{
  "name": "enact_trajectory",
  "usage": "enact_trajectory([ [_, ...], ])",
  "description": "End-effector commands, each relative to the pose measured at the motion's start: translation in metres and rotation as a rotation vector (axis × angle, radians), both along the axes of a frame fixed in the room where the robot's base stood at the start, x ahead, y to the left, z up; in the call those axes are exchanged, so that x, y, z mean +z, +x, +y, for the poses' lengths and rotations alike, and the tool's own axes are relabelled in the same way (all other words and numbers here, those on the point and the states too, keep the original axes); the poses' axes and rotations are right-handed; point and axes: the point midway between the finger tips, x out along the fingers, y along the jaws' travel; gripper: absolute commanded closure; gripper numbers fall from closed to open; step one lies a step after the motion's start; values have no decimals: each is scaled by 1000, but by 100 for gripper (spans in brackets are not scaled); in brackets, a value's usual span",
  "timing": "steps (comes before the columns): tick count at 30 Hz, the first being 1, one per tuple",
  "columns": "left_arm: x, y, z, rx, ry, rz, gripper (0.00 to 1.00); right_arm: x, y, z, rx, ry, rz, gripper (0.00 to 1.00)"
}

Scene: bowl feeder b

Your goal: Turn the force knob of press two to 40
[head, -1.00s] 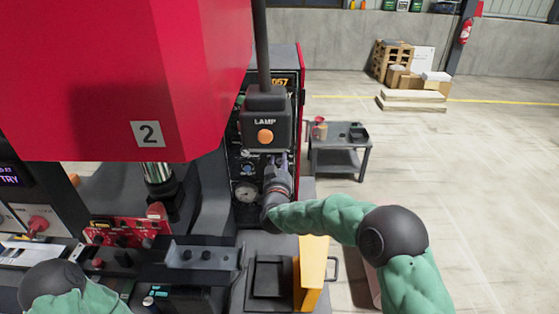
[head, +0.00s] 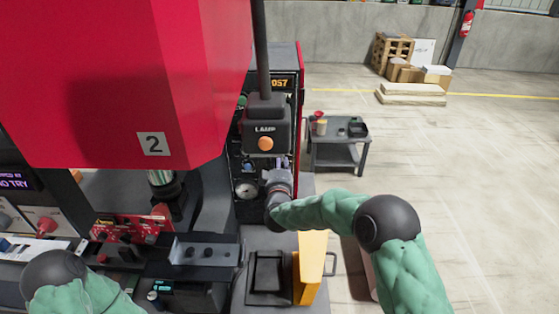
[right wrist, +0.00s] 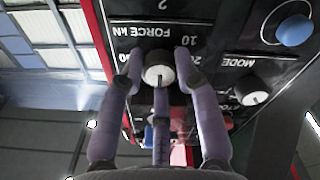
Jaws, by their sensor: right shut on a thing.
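Press two is the red machine (head: 110,70) with a "2" plate in the head view. Its dark control panel (head: 241,208) stands behind the lamp box. In the right wrist view the force knob (right wrist: 158,73) is white-faced with a dark rim, under an upside-down "FORCE kN" label. My right gripper (right wrist: 160,74) is shut on this knob, its purple fingers around it. In the head view my right gripper (head: 279,166) is at the panel below the lamp box, and the knob is hidden. The knob's pointer setting cannot be read clearly. My left gripper is out of view.
The mode knob (right wrist: 252,93) and a blue button (right wrist: 294,31) sit beside the force knob. A lamp box (head: 266,133) hangs on a pole just above my right gripper. A gauge (head: 246,189) is to its left. A grey cart (head: 338,140) stands right, with open floor beyond.

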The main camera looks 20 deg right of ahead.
Motion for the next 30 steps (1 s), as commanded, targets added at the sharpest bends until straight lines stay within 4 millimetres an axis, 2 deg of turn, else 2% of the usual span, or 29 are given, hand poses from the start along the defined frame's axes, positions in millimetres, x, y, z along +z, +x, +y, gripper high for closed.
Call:
enact_trajectory([
  [17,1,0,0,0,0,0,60,-2,0,0,0,-33,12,100],
  [18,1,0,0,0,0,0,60,-2,0,0,0,-32,12,62],
  [20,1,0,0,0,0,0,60,-2,0,0,0,-32,12,45],
  [30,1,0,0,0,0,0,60,-1,-1,0,0,-31,10,44],
])
